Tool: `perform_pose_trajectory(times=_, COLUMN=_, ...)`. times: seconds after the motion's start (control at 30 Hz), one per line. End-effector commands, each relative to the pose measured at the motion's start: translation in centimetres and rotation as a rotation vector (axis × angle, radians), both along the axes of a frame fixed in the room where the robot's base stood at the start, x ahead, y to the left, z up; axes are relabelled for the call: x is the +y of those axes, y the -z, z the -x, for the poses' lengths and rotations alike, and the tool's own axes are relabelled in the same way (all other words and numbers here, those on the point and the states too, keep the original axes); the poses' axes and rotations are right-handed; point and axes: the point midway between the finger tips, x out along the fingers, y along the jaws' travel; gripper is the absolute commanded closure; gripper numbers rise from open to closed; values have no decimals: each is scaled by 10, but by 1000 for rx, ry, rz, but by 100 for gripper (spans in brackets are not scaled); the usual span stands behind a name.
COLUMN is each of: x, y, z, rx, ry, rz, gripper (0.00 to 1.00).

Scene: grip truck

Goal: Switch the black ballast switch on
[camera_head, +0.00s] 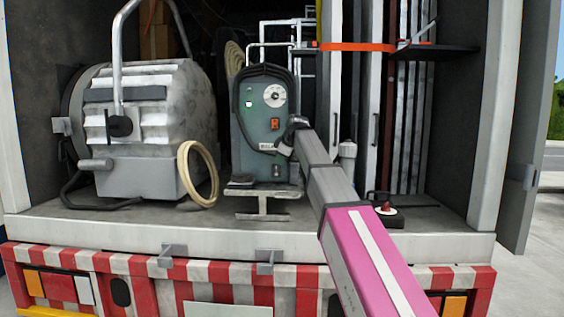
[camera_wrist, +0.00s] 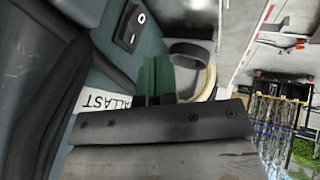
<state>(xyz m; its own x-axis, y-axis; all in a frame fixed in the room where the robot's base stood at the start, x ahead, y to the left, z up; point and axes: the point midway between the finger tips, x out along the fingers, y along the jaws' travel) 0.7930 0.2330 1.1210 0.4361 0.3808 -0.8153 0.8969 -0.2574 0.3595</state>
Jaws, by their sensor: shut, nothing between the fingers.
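The ballast (camera_head: 256,125) is a dark grey-green upright box on the truck bed. It carries a lit green lamp, a dial and an orange-red switch (camera_head: 275,124). A small black switch (camera_head: 277,170) shows low on its front. My gripper (camera_head: 285,147) is at the right of the ballast's front. Its fingers (camera_wrist: 157,78) are shut and empty, beside the switch in the picture. I cannot tell whether they touch the panel.
A large grey lamp housing (camera_head: 150,115) stands left of the ballast, with a tan cable loop (camera_head: 197,172) between them. A small dark block with a red knob (camera_head: 386,208) lies on the right of the bed. The bed's front edge (camera_head: 150,240) runs below.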

Motion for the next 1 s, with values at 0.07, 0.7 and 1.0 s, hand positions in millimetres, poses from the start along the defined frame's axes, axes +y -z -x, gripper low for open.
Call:
perform_pose_trajectory(times=0.07, x=-9, y=-19, z=2, rx=-4, ry=3, rz=-1, gripper=100)
perform_pose_trajectory(times=0.7, x=-37, y=-84, z=23, rx=-3, ry=1, rz=-1, gripper=100)
perform_pose_trajectory(times=1.0, x=-37, y=-83, z=23, rx=-3, ry=2, rz=-1, gripper=100)
